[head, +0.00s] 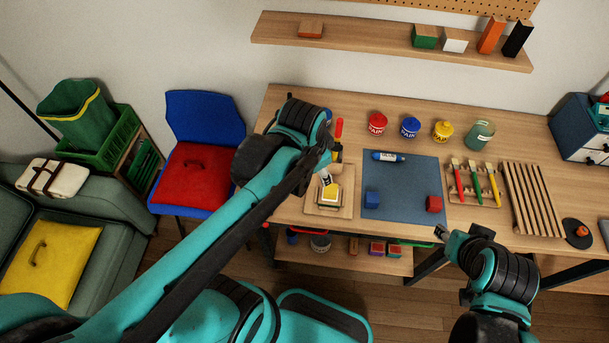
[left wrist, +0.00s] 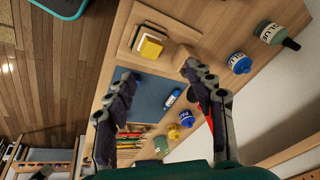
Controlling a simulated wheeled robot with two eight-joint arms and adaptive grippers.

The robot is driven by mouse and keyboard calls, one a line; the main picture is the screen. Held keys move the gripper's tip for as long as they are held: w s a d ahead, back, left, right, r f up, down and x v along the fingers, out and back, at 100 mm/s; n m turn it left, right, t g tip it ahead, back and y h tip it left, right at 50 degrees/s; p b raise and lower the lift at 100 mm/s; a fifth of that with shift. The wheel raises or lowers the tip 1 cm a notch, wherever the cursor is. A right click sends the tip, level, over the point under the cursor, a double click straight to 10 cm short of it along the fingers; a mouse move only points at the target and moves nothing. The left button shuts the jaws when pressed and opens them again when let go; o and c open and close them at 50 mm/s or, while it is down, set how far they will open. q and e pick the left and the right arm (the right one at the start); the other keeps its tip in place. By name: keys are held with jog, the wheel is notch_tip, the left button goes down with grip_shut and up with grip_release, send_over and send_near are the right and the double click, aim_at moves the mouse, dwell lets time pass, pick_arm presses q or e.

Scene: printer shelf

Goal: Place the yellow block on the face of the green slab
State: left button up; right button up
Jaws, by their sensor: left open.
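The yellow block (head: 329,192) sits on a square wooden tray (head: 346,208) at the left end of the table. In the left wrist view the yellow block (left wrist: 151,47) lies beyond the fingertips, apart from them. My left gripper (left wrist: 158,76) is open, with nothing between its fingers. In the head view it is above the tray's back side, partly hidden by its own arm. A green block with a wooden top (head: 424,40) is on the wall shelf; I cannot tell whether it is the green slab.
A blue mat (head: 400,205) beside the tray holds a blue cube (head: 372,198), a red cube (head: 433,204) and a blue tube (head: 388,156). Paint pots, a glue bottle (head: 480,134), brushes and a slatted rack (head: 532,200) stand around it.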

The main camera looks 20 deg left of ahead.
pick_arm(q)
jog(key=s+n+t, duration=0.1)
jog(key=n, duration=0.1)
jog(key=s+a+n+t, duration=0.1)
jog(key=s+n, duration=0.1)
jog(key=s+a+n+t, duration=0.1)
jog(key=n, duration=0.2)
jog(key=shift+s+r, duration=0.35)
jog(key=shift+r, duration=0.05)
jog(key=shift+f, duration=0.1)
notch_tip(320, 180, down, 5)
jog(key=b, duration=0.4)
jog(key=shift+r+b, duration=0.2)
jog(key=shift+b, duration=0.2)
